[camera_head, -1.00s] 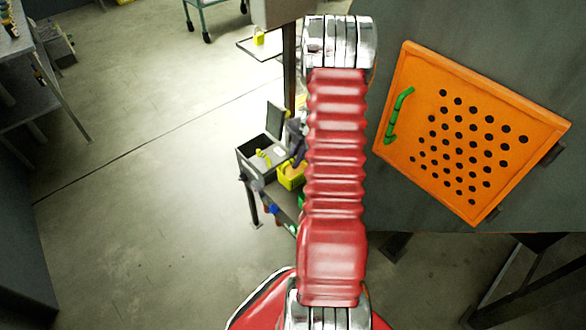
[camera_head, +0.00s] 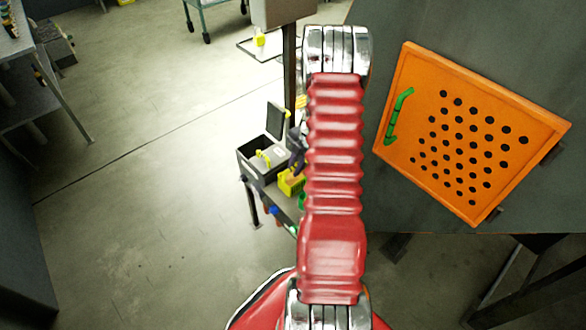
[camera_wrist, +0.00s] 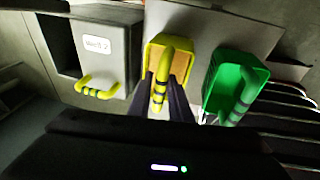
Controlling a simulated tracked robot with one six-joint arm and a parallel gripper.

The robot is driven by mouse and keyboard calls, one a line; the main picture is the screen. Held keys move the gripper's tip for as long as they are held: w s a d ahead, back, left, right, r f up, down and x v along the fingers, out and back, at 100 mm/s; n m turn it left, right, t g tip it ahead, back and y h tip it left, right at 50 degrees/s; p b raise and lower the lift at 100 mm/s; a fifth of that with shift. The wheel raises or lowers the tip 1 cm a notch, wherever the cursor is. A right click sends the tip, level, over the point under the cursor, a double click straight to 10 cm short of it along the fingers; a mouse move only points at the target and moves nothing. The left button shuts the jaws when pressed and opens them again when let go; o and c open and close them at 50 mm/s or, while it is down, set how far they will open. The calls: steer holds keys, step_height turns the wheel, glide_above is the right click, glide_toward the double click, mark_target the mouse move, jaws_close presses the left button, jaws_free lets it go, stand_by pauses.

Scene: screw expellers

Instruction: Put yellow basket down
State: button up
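The yellow basket (camera_head: 290,183) sits on a grey shelf (camera_head: 285,205), partly hidden by my red arm. In the wrist view the yellow basket (camera_wrist: 180,52) has a thick yellow handle with dark bands at its near side. My gripper (camera_wrist: 166,88) has a dark finger on each side of that handle, with a visible gap, so it looks open. In the head view my gripper (camera_head: 297,160) is a small dark shape just above the basket, mostly behind my arm.
Left of the basket is a grey box with a yellow handle (camera_wrist: 98,88) and a white label. Right of it stands a green basket (camera_wrist: 222,82). An orange perforated panel with a green handle (camera_head: 470,135) is at right. Open floor lies left of the shelf.

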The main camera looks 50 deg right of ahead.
steer(key=o, duration=0.3)
steer(key=v, duration=1.2)
stand_by(0.7)
